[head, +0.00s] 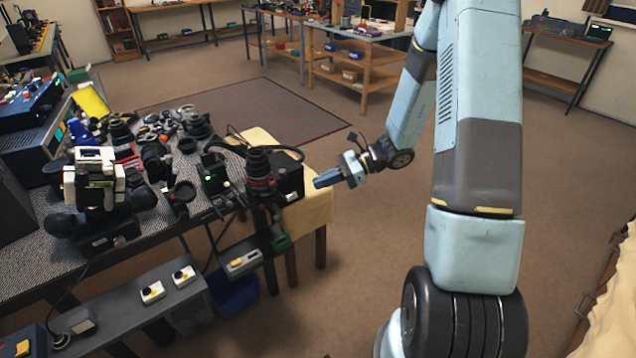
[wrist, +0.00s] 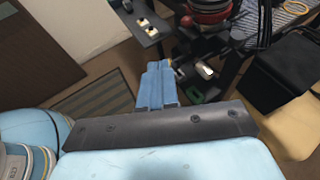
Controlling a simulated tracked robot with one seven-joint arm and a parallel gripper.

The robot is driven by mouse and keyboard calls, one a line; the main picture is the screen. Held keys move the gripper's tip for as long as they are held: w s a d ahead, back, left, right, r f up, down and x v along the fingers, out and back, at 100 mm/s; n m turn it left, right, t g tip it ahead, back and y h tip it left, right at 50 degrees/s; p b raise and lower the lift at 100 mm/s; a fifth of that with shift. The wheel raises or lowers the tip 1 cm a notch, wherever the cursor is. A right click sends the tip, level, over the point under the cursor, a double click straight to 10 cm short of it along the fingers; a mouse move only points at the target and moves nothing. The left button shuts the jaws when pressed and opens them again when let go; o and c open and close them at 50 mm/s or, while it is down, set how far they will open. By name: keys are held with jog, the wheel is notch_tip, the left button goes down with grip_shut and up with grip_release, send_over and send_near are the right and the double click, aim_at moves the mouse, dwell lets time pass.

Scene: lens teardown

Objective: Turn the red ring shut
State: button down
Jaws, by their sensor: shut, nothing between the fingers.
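The red ring (head: 260,181) is on a dark upright lens-like cylinder at the right end of the workbench in the head view. In the wrist view, the red ring (wrist: 209,14) shows at the top edge, partly cut off. My gripper (head: 318,183) is to the right of the ring in the head view, with a clear gap between them. Its blue fingers (wrist: 159,66) are together and hold nothing. The ring's turned position cannot be made out.
The workbench (head: 40,247) is crowded with lens parts and devices. A black box (head: 290,180) sits on a yellow-topped stand (head: 316,209) beside the ring, near my gripper. A ribbed black hose (wrist: 264,22) is close to the ring. Open floor (head: 350,280) is to the right.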

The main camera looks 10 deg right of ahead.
jog(key=w+r+h, duration=0.5)
jog(key=r+h, duration=0.1)
jog(key=r, duration=0.1)
jog(key=shift+w+d+r, duration=0.2)
jog(key=shift+d+r, duration=0.1)
dwell(0.4)
jog(key=a+r+x, duration=0.1)
jog(key=a+x, duration=0.1)
jog(key=x, duration=1.1)
jog(key=shift+s+r, duration=0.15)
jog(key=shift+r, duration=0.1)
